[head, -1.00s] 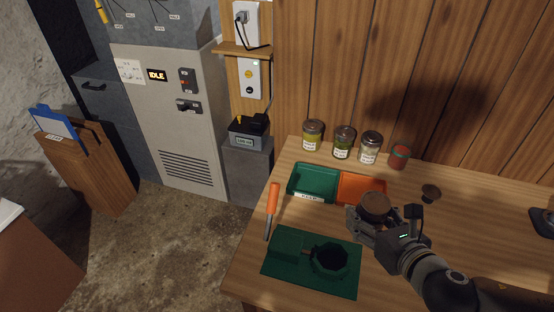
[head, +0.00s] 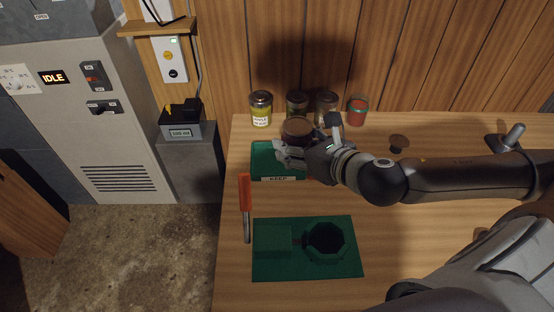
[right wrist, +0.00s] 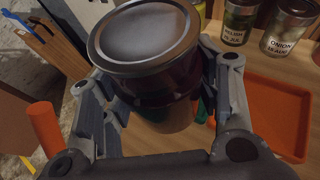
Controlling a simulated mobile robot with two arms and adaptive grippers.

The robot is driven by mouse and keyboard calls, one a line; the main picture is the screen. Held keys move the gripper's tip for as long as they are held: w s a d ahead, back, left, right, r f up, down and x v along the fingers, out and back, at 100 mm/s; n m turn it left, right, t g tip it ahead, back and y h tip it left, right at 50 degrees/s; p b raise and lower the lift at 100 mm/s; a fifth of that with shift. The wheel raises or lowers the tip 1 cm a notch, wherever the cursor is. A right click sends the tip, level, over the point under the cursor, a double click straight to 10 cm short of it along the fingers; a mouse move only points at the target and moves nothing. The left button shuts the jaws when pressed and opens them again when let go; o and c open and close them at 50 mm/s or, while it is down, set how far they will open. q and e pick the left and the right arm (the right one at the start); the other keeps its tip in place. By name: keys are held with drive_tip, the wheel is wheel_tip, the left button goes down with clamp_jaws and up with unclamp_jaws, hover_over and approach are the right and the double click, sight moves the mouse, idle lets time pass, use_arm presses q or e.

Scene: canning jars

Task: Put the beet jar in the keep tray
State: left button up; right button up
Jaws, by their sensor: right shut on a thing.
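The beet jar (head: 297,127), with a round lid and dark contents, is held upright in my right gripper (head: 296,152). In the right wrist view the jar (right wrist: 160,85) stands between the two fingers, which press its sides; its label is not visible. The jar is over the green keep tray (head: 262,161), which bears a KEEP label at its front edge. A sliver of green shows behind the jar in the right wrist view. I cannot tell whether the jar's base touches the tray. My left gripper is not in view.
A yellow jar (head: 260,110), a green jar (head: 297,103), an onion jar (head: 327,103) and a red jar (head: 357,112) stand behind. The orange tray (right wrist: 275,115) is right of the keep tray. A green fixture (head: 305,268) and an orange-handled tool (head: 245,195) lie in front.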

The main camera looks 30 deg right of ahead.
drive_tip(key=shift+w+f, duration=0.25)
drive_tip(key=shift+w, duration=0.25)
drive_tip(key=w+f, duration=0.4)
drive_tip(key=w, duration=0.1)
drive_tip(key=w+f, duration=0.2)
drive_tip(key=w, duration=0.1)
drive_tip(key=shift+w+d+f, duration=0.2)
drive_tip(key=shift+d+f, duration=0.15)
drive_tip(key=shift+w+f, duration=0.3)
drive_tip(key=shift+f, duration=1.6)
drive_tip(key=shift+f, duration=0.2)
drive_tip(key=o, duration=1.3)
drive_tip(key=shift+s, duration=0.1)
